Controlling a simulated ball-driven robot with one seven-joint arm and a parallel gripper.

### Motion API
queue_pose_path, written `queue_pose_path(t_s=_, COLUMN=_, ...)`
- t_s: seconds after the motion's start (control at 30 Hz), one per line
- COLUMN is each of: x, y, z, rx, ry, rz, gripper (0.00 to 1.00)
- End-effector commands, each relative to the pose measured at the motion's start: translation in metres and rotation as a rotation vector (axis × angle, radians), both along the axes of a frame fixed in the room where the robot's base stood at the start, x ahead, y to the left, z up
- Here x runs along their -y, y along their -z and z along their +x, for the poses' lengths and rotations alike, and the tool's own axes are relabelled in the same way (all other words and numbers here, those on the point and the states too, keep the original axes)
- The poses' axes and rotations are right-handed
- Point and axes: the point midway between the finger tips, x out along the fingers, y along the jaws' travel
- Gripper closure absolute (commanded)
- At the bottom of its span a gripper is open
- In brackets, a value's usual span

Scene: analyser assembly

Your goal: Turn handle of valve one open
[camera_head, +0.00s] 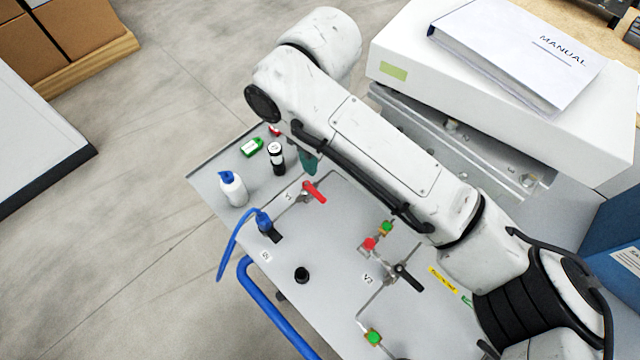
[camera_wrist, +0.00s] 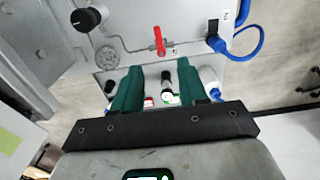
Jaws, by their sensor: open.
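The valve with the red handle (camera_head: 315,192) sits on the grey panel (camera_head: 330,235), beside a small label (camera_head: 289,196) that seems to read V1. Its red handle also shows in the wrist view (camera_wrist: 159,41), standing across the thin pipe, above and beyond the fingertips. My gripper (camera_wrist: 158,72) is open, with two green fingers apart and nothing between them. In the head view one green finger (camera_head: 307,162) shows below my arm, just behind the red handle and apart from it in the picture. The rest of the gripper is hidden by my arm.
A white bottle with a blue cap (camera_head: 233,189), a black cylinder (camera_head: 276,158) and a green item (camera_head: 252,147) stand near the panel's far edge. A blue hose (camera_head: 232,240) curves at left. The V2 valve's black handle (camera_head: 408,278) and a black knob (camera_head: 302,275) are nearer.

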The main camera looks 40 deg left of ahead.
Motion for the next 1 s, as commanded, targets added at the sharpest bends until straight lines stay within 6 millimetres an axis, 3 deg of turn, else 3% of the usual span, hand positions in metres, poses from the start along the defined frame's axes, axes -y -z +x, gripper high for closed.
queue_pose_path(t_s=0.03, x=0.000, y=0.012, z=0.000, rx=0.000, ry=0.001, rz=0.000, gripper=0.57)
queue_pose_path(t_s=0.3, x=0.000, y=0.045, z=0.000, rx=0.000, ry=0.001, rz=0.000, gripper=0.57)
queue_pose_path(t_s=0.67, x=0.000, y=0.067, z=0.000, rx=-0.001, ry=0.001, rz=-0.001, gripper=0.57)
queue_pose_path(t_s=1.0, x=0.001, y=0.126, z=0.000, rx=-0.001, ry=0.003, rz=-0.003, gripper=0.57)
